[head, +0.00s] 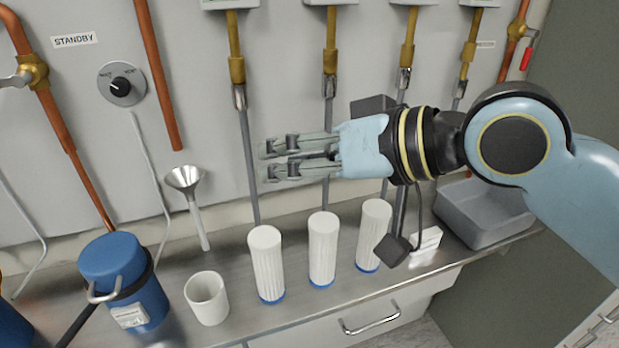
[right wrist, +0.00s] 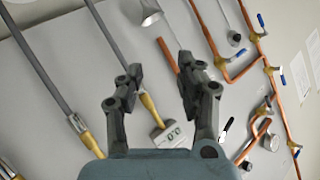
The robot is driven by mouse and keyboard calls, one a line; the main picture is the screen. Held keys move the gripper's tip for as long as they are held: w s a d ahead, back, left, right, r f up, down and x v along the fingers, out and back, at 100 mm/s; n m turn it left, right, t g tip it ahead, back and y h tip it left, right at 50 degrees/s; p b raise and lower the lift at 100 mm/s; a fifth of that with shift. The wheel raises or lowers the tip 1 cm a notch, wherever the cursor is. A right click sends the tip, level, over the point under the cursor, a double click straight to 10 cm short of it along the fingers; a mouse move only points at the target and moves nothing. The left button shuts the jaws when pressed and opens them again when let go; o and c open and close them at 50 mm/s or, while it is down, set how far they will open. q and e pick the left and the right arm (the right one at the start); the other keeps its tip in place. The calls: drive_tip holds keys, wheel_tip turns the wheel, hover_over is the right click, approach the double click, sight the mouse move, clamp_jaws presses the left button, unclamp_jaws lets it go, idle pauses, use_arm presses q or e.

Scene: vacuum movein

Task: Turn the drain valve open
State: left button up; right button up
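My right gripper (head: 268,160) reaches leftward in front of the wall panel, empty, with its two fingers apart; the right wrist view also shows the open fingers (right wrist: 159,66). No valve is labelled as the drain valve where I can read it. A brass valve with a grey lever (head: 33,72) sits on a copper pipe at the far left, well away from my right gripper. A brass valve with a red lever (head: 527,58) is at the upper right. The right wrist view shows several brass valves with blue levers, one of them here (right wrist: 271,70). My left gripper is out of view.
Three white filter cartridges (head: 322,250), a white cup (head: 206,298), a blue canister (head: 118,280) and a grey bin (head: 482,212) stand on the steel counter. Grey hoses run down behind my gripper.

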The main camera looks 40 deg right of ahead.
drive_tip(key=shift+s+d+f+g+h, duration=0.2)
drive_tip(key=shift+s+f+g+h, duration=0.05)
drive_tip(key=shift+f, duration=0.35)
drive_tip(key=shift+s+d+f+g+h, duration=0.2)
drive_tip(key=shift+s+f+g+h, duration=0.05)
drive_tip(key=shift+f, duration=0.3)
